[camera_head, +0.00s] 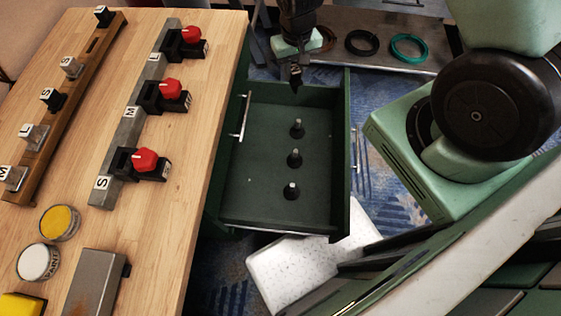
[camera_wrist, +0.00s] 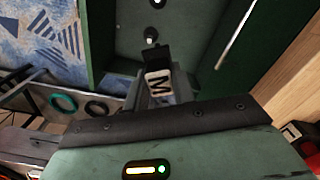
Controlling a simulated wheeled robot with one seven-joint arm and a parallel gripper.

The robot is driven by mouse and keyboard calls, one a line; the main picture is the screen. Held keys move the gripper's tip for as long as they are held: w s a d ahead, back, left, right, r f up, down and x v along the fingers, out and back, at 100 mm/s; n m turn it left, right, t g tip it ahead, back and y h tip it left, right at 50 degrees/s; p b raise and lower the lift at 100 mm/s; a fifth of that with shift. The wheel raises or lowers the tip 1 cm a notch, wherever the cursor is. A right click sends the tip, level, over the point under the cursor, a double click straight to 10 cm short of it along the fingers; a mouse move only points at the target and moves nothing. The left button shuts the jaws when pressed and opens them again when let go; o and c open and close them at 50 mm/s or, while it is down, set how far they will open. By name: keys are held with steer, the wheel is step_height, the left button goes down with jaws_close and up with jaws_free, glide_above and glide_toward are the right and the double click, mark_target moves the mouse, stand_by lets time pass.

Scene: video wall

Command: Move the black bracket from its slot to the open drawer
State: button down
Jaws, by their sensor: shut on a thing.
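My gripper (camera_head: 296,66) is above the far end of the open drawer (camera_head: 240,172), pointing down. It is shut on a small black bracket (camera_head: 296,77). In the wrist view the bracket (camera_wrist: 152,57) shows a white label with the letter M, and the gripper fingers (camera_wrist: 160,92) are partly hidden behind it. The green drawer has three dark upright pegs with light tips, standing in a row on its floor. The wooden rack (camera_head: 66,105) on the table holds several black and grey brackets with letter labels, and one slot near its far end is empty.
A grey rail (camera_head: 128,112) with several red-knobbed black parts runs along the wooden table (camera_head: 205,100). Paint tins (camera_head: 38,262) and a grey block (camera_head: 95,283) are at the near left. A metal shelf (camera_head: 330,50) with rings stands behind the drawer. A white speckled slab (camera_head: 290,270) lies below.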

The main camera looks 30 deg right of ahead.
steer(key=s+a+f+m+b, duration=0.1)
steer(key=a+f+b, duration=0.1)
steer(key=f+b, duration=0.6)
steer(key=s+a+f+m+b, duration=0.1)
steer(key=a+f+m+b, duration=0.1)
steer(key=f+b, duration=0.6)
steer(key=s+a+f+m+b, duration=0.1)
steer(key=f+b, duration=0.7)
steer(key=f, duration=1)
steer(key=shift+s+a+f+m+b, duration=0.2)
steer(key=shift+a+m, duration=0.15)
steer(key=shift+a, duration=0.15)
steer(key=shift+s+a+f+m+b, duration=0.1)
steer(key=shift+s+a+m+b, duration=0.1)
steer(key=shift+a+m, duration=0.2)
steer(key=shift+f, duration=0.1)
steer(key=c, duration=1.2)
jaws_free()
steer(key=shift+o, duration=0.2)
